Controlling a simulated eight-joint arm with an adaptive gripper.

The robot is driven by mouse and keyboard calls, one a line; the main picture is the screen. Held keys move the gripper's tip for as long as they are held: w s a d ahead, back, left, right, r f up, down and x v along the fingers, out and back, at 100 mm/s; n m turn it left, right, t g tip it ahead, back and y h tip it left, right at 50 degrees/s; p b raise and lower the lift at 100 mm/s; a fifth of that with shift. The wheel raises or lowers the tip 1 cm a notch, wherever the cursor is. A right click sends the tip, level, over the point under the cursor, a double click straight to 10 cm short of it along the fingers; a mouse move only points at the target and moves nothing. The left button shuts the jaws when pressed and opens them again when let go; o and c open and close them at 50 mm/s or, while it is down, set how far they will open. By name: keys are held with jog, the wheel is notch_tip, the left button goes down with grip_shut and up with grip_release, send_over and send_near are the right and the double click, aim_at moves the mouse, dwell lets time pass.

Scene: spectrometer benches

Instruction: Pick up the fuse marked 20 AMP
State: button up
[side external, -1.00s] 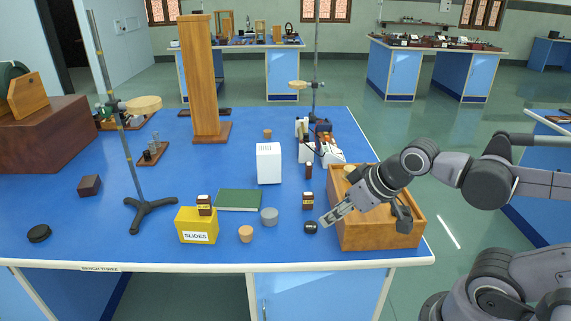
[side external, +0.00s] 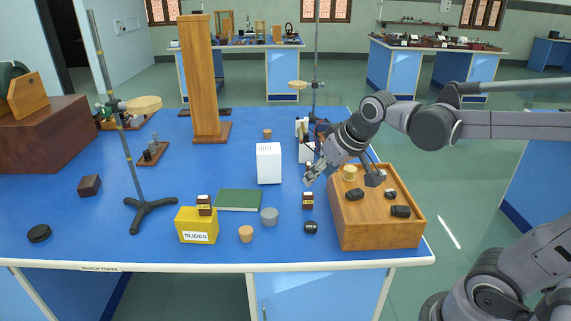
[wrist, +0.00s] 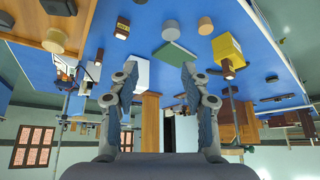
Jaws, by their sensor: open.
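Small dark brown pieces with pale labels look like the fuses; their markings are too small to read. One (side external: 308,201) stands on the blue bench left of the wooden tray and shows in the wrist view (wrist: 122,29). Another (side external: 205,205) is on the yellow SLIDES box and also shows in the wrist view (wrist: 227,69). A third brown piece stands farther back, partly hidden behind my gripper. My gripper (side external: 311,179) is open and empty, above the bench behind the first labelled piece. Its two spread fingers show in the wrist view (wrist: 159,75).
The wooden tray (side external: 380,237) holds several dark pieces and a pale round one. A black round piece (side external: 310,227), grey cup (side external: 269,217), cork (side external: 246,234), green book (side external: 239,199) and white box (side external: 268,164) stand nearby. A stand (side external: 150,206) is left. The front-left bench is mostly clear.

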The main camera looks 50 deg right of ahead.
jog(key=w+d+m, duration=0.2)
jog(key=w+d, duration=0.3)
jog(key=w, duration=0.2)
jog(key=m+g+h, duration=0.2)
jog(key=m+g, duration=0.1)
jog(key=m, duration=0.2)
send_near(309, 165)
jog(key=f, duration=0.1)
jog(key=x, duration=1.1)
jog(key=shift+w+d+f, duration=0.2)
jog(key=shift+d+f, duration=0.05)
grip_shut()
